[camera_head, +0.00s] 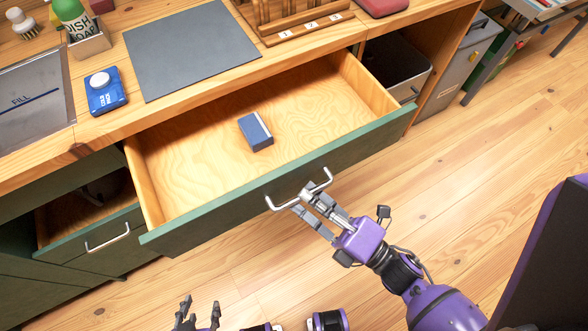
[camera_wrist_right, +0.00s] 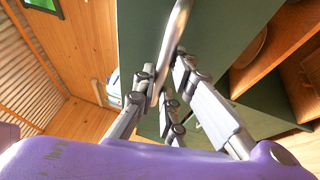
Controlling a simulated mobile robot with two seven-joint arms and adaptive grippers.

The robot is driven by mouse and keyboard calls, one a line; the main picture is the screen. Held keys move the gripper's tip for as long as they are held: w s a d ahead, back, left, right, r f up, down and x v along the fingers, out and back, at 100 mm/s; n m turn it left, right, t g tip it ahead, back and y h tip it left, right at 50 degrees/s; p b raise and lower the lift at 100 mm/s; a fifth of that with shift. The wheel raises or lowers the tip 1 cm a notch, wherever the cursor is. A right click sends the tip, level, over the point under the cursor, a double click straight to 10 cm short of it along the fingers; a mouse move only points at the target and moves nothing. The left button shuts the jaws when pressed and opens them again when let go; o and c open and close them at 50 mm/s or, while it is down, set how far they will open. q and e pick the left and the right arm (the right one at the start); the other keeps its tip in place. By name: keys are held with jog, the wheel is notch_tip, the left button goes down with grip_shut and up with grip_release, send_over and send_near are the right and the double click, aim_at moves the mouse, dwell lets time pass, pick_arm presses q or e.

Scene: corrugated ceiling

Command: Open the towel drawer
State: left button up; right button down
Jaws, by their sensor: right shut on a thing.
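The wide green-fronted drawer (camera_head: 270,187) stands pulled far out from under the wooden counter. Its pale wood inside is bare except for a small blue box (camera_head: 256,131). My right gripper (camera_head: 305,200) is shut on the drawer's metal handle (camera_head: 323,183). In the right wrist view the handle (camera_wrist_right: 178,35) runs between the fingers (camera_wrist_right: 165,88), with the green front behind. My left gripper (camera_head: 197,312) is at the bottom edge, low, apart from the drawer and only partly visible; its fingers are spread and empty. No towel shows in the drawer.
A second green drawer (camera_head: 98,238) at the lower left is slightly open. The counter holds a grey mat (camera_head: 190,48), a blue scale-like pad (camera_head: 105,92) and a wooden rack (camera_head: 290,18). A grey bin (camera_head: 460,65) stands at the right. The wooden floor (camera_head: 460,165) is clear.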

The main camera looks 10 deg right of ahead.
jog(key=s+d, duration=0.2)
jog(key=s, duration=0.4)
jog(key=shift+r, duration=0.1)
jog(key=c, duration=1.8)
grip_release()
jog(key=v, duration=1.2)
